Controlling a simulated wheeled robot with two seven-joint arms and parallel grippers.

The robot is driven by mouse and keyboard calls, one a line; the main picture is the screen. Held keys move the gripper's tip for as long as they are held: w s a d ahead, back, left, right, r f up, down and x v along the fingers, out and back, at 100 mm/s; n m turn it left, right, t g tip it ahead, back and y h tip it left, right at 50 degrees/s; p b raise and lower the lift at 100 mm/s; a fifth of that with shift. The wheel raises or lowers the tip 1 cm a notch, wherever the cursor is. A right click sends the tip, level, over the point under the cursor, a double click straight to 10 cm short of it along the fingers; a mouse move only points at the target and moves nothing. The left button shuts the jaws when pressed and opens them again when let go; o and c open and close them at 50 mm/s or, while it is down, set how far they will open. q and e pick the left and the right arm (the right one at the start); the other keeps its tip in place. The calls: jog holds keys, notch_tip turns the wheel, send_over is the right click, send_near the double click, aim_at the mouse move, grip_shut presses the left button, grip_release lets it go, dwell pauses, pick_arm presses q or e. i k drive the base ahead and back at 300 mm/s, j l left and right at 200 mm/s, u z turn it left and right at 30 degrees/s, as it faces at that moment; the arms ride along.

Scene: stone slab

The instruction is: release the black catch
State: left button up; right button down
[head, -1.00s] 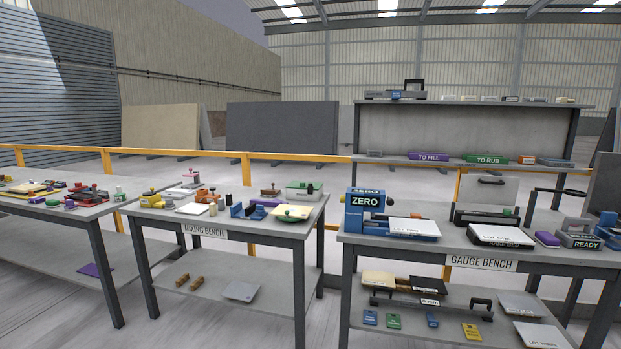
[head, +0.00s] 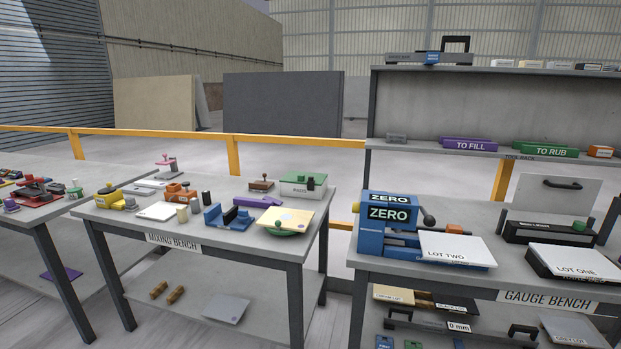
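I cannot tell for certain which part is the black catch. A small black part (head: 311,184) sits on the front of a white box with a green top (head: 296,181), at the back right of the mixing bench (head: 300,250). On the gauge bench (head: 345,262), a blue ZERO fixture (head: 372,240) has a dark lever with a round end (head: 427,216) on its right side. Neither of my grippers is in view.
A white LOT TWO slab (head: 455,248) lies beside the blue fixture, and a LOT ONE slab (head: 572,261) lies farther right. A beige plate (head: 286,219) rests on a green item on the mixing bench. A floor gap separates the two benches. A yellow rail (head: 190,133) runs behind.

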aim_at(310, 181)
jog(key=i+j, duration=0.25)
jog(key=j, duration=0.15)
jog(key=i+j, duration=0.2)
jog(key=j, duration=0.2)
jog(key=i+j+u, duration=0.1)
jog(key=i+j, duration=0.15)
jog(key=j, duration=0.15)
jog(key=i+j, duration=0.2)
jog(key=j, duration=0.15)
